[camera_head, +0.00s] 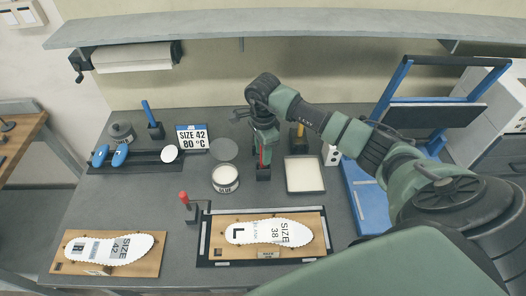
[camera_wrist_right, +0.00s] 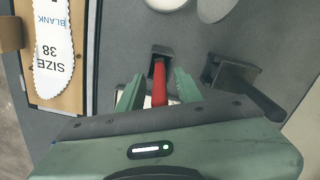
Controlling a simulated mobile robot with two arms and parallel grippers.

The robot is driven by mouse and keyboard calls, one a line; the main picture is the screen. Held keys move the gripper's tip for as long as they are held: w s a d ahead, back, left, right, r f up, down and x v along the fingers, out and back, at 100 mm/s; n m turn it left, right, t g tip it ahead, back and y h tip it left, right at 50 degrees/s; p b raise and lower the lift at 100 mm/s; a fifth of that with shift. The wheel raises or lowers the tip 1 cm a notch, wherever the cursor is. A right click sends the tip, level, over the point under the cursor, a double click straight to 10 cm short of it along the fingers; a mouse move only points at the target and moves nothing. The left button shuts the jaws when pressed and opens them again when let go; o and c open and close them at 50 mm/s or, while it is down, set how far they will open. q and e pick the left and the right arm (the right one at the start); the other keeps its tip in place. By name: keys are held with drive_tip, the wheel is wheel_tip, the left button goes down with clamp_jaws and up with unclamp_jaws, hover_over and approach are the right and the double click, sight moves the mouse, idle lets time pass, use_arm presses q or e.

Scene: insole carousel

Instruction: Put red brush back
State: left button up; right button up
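The red brush (camera_wrist_right: 159,82) shows as a red handle between the two fingers of my right gripper (camera_wrist_right: 159,80) in the right wrist view. Gaps show on both sides of the handle, so the fingers look open around it. One end of the handle meets a small black holder (camera_wrist_right: 162,52). In the head view my right gripper (camera_head: 264,150) points down, with a strip of the red brush (camera_head: 262,158) visible by its fingers. The black holder (camera_head: 263,174) stands on the table right below. The brush's bristles cannot be made out. My left gripper is not in view.
A red-handled black stand (camera_head: 190,207) is left of the framed board with the size 38 insole (camera_head: 268,232). A round jar (camera_head: 225,179) and a pale tray (camera_head: 304,174) flank the holder. A black block with a dark handle (camera_wrist_right: 262,98) is close by in the wrist view.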

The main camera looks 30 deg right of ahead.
drive_tip(key=shift+r, duration=0.15)
drive_tip(key=shift+w+r, duration=0.1)
drive_tip(key=shift+r, duration=0.15)
wheel_tip(320, 180, up, 11)
drive_tip(key=b, duration=0.4)
drive_tip(key=shift+f+b, duration=0.2)
drive_tip(key=shift+b, duration=0.15)
drive_tip(key=shift+r, duration=0.45)
drive_tip(key=shift+f, duration=0.1)
